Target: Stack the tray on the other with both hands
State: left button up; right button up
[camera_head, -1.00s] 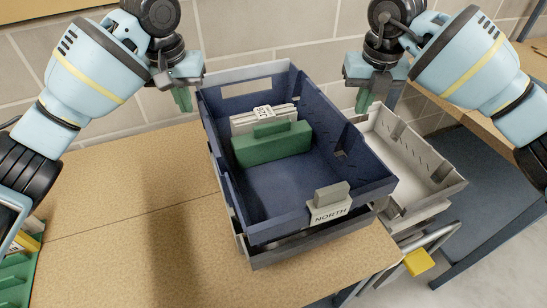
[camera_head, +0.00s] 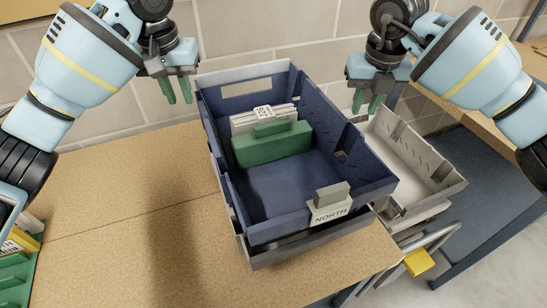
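A blue tray (camera_head: 285,235) with a tag reading NORTH sits on top of a grey tray (camera_head: 275,256) on the wooden table. The lower tray is mostly hidden. Inside the blue tray are a green block-like item (camera_head: 270,150) and pale items (camera_head: 262,118) with a label. My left gripper (camera_head: 177,92) is apart from the blue tray, above and beyond its left side, with its green fingers spread and nothing between them. My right gripper (camera_head: 367,102) is to the right of the blue tray's far corner, its green fingers apart and empty.
A light grey tray (camera_head: 455,187) stands at the right, on what looks like a cart with a metal handle (camera_head: 440,237) and a yellow part (camera_head: 418,262). A green rack (camera_head: 18,275) is at the left edge. The table's left part (camera_head: 110,220) is clear.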

pick_arm(q)
notch_tip(320, 180, up, 9)
jog(key=s, duration=0.1)
jog(key=shift+s+r, duration=0.15)
jog(key=shift+r, duration=0.05)
pick_arm(e)
jog(key=shift+r, duration=0.1)
notch_tip(320, 180, up, 12)
jog(key=s, duration=0.1)
jog(key=shift+s, duration=0.25)
dwell(0.5)
